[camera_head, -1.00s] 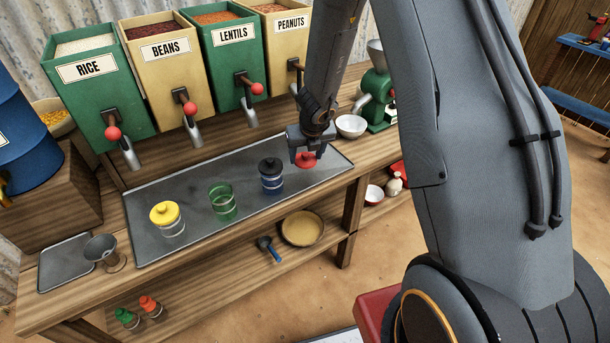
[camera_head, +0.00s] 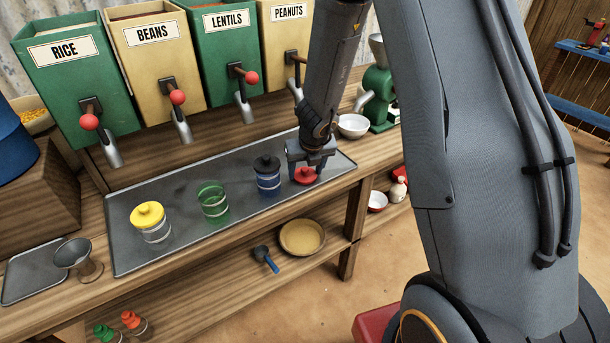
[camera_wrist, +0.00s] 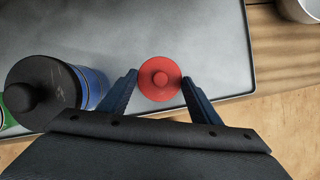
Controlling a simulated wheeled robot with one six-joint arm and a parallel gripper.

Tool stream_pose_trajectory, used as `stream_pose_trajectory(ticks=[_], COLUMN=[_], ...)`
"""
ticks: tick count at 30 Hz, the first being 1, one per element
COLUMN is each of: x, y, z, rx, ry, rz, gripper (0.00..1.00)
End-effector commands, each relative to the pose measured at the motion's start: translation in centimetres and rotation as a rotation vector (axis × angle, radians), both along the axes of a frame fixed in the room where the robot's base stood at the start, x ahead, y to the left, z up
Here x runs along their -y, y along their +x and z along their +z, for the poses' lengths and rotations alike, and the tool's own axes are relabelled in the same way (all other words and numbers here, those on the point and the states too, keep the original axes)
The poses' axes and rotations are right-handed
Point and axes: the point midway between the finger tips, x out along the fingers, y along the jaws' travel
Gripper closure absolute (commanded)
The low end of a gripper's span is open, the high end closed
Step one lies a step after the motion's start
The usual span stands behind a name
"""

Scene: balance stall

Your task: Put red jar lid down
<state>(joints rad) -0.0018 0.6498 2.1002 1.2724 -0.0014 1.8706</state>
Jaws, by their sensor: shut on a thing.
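The red jar lid (camera_head: 305,176) is a round lid with a knob on top. It is at the right end of the grey metal tray (camera_head: 185,187), low over the tray or touching it; I cannot tell which. My gripper (camera_head: 305,170) is shut on the red lid and points down. In the wrist view the red lid (camera_wrist: 160,79) sits between the tips of my gripper (camera_wrist: 158,84), over the tray's bare surface (camera_wrist: 130,30). A blue jar with a black lid (camera_head: 267,176) stands just left of my gripper.
A green jar without a lid (camera_head: 213,202) and a yellow-lidded jar (camera_head: 151,222) stand further left on the tray. A white bowl (camera_head: 352,125) and a green grinder (camera_head: 378,90) stand to the right. Grain dispensers line the back.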

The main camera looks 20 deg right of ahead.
Motion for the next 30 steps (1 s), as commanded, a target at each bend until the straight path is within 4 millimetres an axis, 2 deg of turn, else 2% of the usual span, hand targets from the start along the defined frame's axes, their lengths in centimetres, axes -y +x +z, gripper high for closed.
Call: stream_pose_trajectory(ticks=[13, 14, 17, 30], x=[0.0, 0.0, 0.0, 0.0], y=[0.04, 0.03, 0.01, -0.03], z=[-0.36, -0.37, -0.29, -0.04], rx=[0.001, 0.001, 0.001, 0.0], ry=[0.0, 0.0, 0.0, 0.0], rz=[0.0, 0.0, 0.0, 0.0], gripper=[0.63, 0.41, 0.24, 0.24])
